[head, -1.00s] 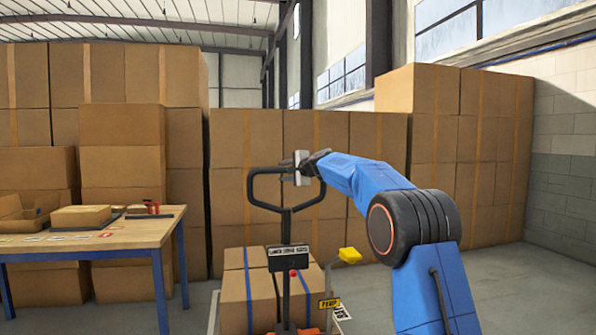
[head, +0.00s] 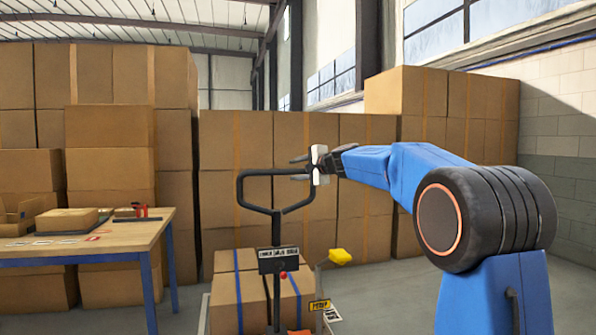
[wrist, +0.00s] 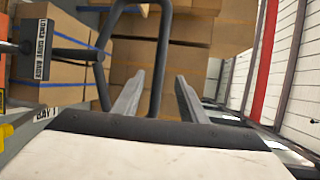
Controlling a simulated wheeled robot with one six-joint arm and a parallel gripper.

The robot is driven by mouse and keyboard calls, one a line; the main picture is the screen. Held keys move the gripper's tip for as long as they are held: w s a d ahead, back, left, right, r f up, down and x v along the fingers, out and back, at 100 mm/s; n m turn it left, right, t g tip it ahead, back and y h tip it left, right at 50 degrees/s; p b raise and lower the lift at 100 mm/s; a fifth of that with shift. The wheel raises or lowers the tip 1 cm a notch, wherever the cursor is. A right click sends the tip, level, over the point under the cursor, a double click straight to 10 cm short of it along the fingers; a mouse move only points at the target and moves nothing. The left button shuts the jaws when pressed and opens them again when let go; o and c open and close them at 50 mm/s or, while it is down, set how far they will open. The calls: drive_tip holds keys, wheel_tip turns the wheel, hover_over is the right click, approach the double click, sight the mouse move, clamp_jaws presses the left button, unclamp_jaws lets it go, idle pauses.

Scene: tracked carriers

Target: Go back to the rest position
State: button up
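My gripper (head: 299,167) is at the upper right of the pallet truck's black loop handle (head: 241,195) in the head view. Its two fingers are apart, with a clear gap between them. In the wrist view the fingers (wrist: 160,98) are also spread, and one side of the loop handle (wrist: 160,55) shows in the gap between them. I cannot tell whether the bar is truly between the fingers or only beyond them. Nothing is gripped. My blue arm reaches in from the right.
Boxes with blue straps (head: 239,305) sit at the pallet truck, beside a yellow-topped lever (head: 340,257). A table (head: 130,243) with a carton (head: 67,220) and a red-handled tool (head: 141,210) stands left. Stacked cartons (head: 360,135) wall off the back. Floor at right looks clear.

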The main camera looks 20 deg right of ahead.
drive_tip(key=shift+s+d, duration=0.15)
drive_tip(key=shift+s, duration=0.15)
drive_tip(key=s+a+f+n+g, duration=0.25)
drive_tip(key=s+f, duration=0.25)
drive_tip(key=s, duration=0.5)
drive_tip(key=s+a+f+n+g+h, duration=0.1)
drive_tip(key=s+f+n, duration=0.25)
drive_tip(key=s, duration=0.65)
drive_tip(key=s+a+f+n+g, duration=0.2)
drive_tip(key=s+f, duration=0.3)
drive_tip(key=s, duration=0.5)
drive_tip(key=s+d+f+n+g+h, duration=0.1)
drive_tip(key=s+d+f+n, duration=0.1)
drive_tip(key=s+f, duration=0.6)
drive_tip(key=s+d+f+n+g+h, duration=0.2)
drive_tip(key=s+f, duration=0.6)
drive_tip(key=s, duration=0.5)
drive_tip(key=s+d+f+n+g+h, duration=0.1)
drive_tip(key=s+d+f+n+h, duration=0.1)
drive_tip(key=s+f, duration=0.6)
drive_tip(key=s+d, duration=0.1)
drive_tip(key=s, duration=0.2)
drive_tip(key=shift+s+d+f, duration=0.25)
drive_tip(key=shift+d+f, duration=0.05)
